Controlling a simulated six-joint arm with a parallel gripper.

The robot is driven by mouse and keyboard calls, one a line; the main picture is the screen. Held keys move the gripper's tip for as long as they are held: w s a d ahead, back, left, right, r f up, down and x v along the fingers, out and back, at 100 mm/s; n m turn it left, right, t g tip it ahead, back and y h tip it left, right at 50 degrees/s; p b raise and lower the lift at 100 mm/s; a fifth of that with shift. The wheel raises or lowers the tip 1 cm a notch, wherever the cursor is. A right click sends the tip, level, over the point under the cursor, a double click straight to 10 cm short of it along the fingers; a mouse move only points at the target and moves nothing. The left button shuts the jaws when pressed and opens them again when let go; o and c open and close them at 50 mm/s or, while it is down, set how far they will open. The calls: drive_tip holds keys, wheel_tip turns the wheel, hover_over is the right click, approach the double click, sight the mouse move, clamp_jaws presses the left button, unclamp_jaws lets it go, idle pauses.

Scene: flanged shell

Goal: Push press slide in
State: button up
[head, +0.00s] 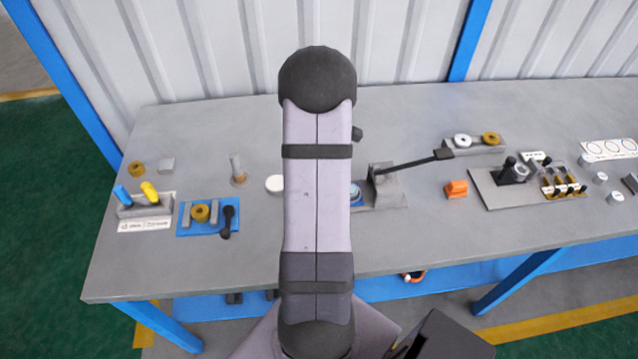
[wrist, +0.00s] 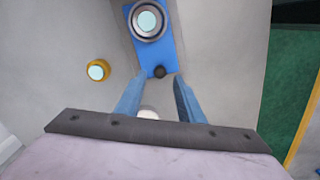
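In the wrist view the press slide is a blue plate (wrist: 155,50) carrying a silver ring (wrist: 148,20) with a pale disc inside. A black knob (wrist: 160,72) sits at its near end. My gripper (wrist: 159,78) is open, its two fingers apart, with the knob between the tips in the picture; I cannot tell whether they touch it. In the head view the grey press (head: 382,190) with its long black lever (head: 415,163) stands right of my arm. Part of the blue slide (head: 356,194) shows beside the arm, which hides the rest and my gripper.
A gold ring with a pale centre (wrist: 97,70) lies left of the slide. A white disc (wrist: 148,113) lies between the fingers. A blue fixture (head: 208,217) is at left, an orange block (head: 456,189) right of the press. The bench front is mostly clear.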

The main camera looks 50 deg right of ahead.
sight(357, 189)
drive_tip(key=shift+f+p, duration=0.35)
drive_tip(key=shift+f, duration=1.15)
clamp_jaws()
drive_tip(key=s+d, duration=0.7)
drive_tip(key=shift+s+d+b, duration=0.15)
drive_tip(key=shift+d+b, duration=0.05)
drive_tip(key=shift+b, duration=0.15)
unclamp_jaws()
drive_tip(key=shift+s, duration=0.1)
drive_tip(key=shift+r, duration=0.1)
